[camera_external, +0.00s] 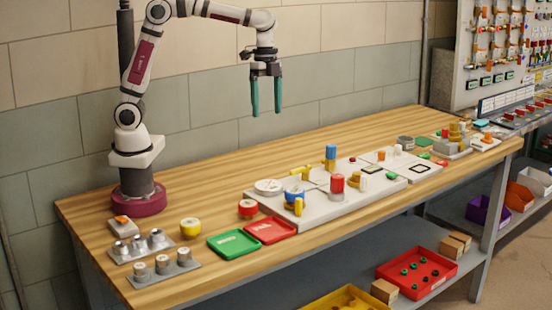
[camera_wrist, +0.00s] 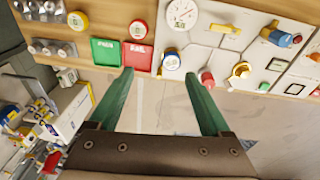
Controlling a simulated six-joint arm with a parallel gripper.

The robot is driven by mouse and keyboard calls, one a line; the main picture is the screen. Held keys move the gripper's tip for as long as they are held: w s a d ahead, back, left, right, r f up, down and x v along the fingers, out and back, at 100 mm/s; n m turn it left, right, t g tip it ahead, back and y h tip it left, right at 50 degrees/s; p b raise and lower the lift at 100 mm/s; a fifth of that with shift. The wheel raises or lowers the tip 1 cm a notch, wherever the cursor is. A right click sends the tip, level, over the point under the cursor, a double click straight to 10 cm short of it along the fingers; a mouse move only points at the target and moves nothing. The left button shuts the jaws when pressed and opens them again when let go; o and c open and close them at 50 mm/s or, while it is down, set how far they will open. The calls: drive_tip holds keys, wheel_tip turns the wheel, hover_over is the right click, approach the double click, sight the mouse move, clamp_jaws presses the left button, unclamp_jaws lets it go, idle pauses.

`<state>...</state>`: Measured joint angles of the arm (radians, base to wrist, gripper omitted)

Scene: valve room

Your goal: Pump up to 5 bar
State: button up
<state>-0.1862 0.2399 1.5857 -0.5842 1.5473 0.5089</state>
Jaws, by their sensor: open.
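My gripper (camera_external: 266,112) hangs open and empty, pointing down high above the back of the bench, apart from everything. In the wrist view its two green fingers (camera_wrist: 159,74) are spread. A pale test panel (camera_external: 393,189) lies on the bench to the right. It carries a white dial gauge (camera_external: 269,187), also in the wrist view (camera_wrist: 182,14), whose reading is too small to tell. A blue-rimmed round gauge (camera_external: 294,195) sits near it. The panel also bears a yellow lever (camera_external: 300,172), a red knob (camera_external: 337,184) and a blue cylinder (camera_external: 330,157). I cannot tell which part is the pump.
Green (camera_external: 233,244) and red (camera_external: 270,230) trays lie left of the panel. A red gauge (camera_external: 248,209) and a yellow gauge (camera_external: 190,227) stand nearby. Grey racks (camera_external: 155,275) hold metal fittings at the front left. The bench behind the panel is mostly clear.

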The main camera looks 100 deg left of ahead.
drive_tip(key=s+f+n+y, duration=0.1)
drive_tip(key=s+f, duration=0.2)
drive_tip(key=s, duration=0.9)
drive_tip(key=s+f+n+y, duration=0.2)
drive_tip(key=s+f, duration=0.1)
drive_tip(key=s, duration=1)
drive_tip(key=shift+s+d+g, duration=0.2)
drive_tip(key=shift+d+g, duration=0.1)
drive_tip(key=shift+d, duration=0.1)
